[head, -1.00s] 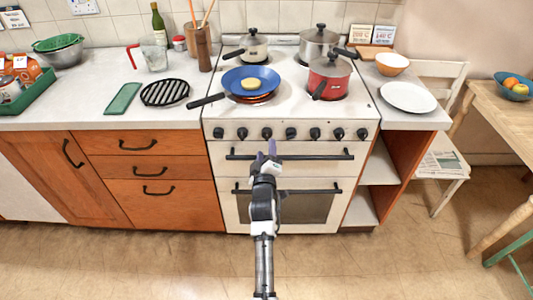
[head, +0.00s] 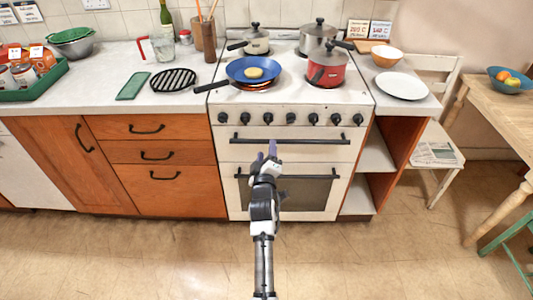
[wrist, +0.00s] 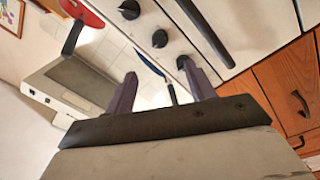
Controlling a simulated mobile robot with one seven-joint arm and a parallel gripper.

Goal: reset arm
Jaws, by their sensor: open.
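My gripper (head: 267,152) is in front of the white stove (head: 232,150), at the height of the oven doors in the head view. Its two purple fingers are apart, with nothing between them. In the wrist view my gripper (wrist: 160,88) also shows open and empty, facing the stove's knobs and a dark oven handle. My arm stretches up from the bottom middle of the head view. I cannot tell the exact gap between the fingers and the stove front.
On the stove stand a blue frying pan (head: 270,67) with a round yellow item, a red pot (head: 327,67) and two lidded pots. A white plate (head: 403,84) lies on the right counter. A wooden table (head: 495,100) stands at the right. The floor (head: 400,265) in front is clear.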

